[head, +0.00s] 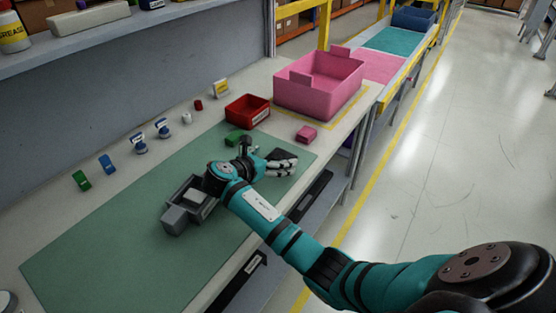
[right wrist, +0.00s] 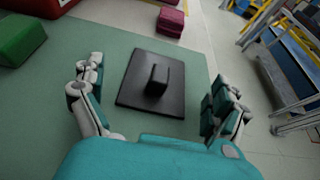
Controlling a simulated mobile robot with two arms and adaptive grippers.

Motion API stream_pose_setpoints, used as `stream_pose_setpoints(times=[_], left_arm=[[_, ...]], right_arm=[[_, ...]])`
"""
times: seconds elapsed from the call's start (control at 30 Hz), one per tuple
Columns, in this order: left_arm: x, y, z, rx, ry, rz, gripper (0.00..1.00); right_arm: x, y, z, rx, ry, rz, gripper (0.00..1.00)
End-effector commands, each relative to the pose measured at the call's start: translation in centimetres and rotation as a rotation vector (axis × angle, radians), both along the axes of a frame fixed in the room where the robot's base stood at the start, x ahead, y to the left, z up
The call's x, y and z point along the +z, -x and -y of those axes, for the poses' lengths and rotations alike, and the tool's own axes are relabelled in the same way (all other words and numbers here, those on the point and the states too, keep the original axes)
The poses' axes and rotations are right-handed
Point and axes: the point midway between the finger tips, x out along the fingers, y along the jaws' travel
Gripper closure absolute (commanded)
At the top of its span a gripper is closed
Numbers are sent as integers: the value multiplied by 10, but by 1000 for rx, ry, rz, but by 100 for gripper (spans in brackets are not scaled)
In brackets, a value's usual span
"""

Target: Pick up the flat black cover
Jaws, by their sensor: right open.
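The flat black cover (right wrist: 135,92) lies on the green mat, a thin plate with a small raised block in its middle. In the head view only part of the cover (head: 284,152) shows beside my fingers. My right gripper (right wrist: 158,97) is open, with one finger left of the cover and one right of it, both apart from it. In the head view my right gripper (head: 282,166) is over the mat's right end. My left gripper is not in view.
A grey module (head: 176,221) sits on the green mat (head: 100,262), partly behind my wrist. A green block (head: 236,138), pink block (head: 306,134), red bin (head: 247,109) and large pink bin (head: 318,95) stand beyond. The mat's front left is clear.

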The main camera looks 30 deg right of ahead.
Motion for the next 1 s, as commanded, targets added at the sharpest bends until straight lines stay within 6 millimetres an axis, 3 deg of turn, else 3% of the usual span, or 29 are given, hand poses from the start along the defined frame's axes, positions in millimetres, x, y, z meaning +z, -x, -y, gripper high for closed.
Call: stream_pose_setpoints(times=[0.07,0.67,1.0], left_arm=[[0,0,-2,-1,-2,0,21],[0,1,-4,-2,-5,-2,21],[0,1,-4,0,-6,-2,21]], right_arm=[[0,0,0,0,0,0,0],[0,0,-1,0,0,0,78],[4,0,-1,1,0,2,81]])
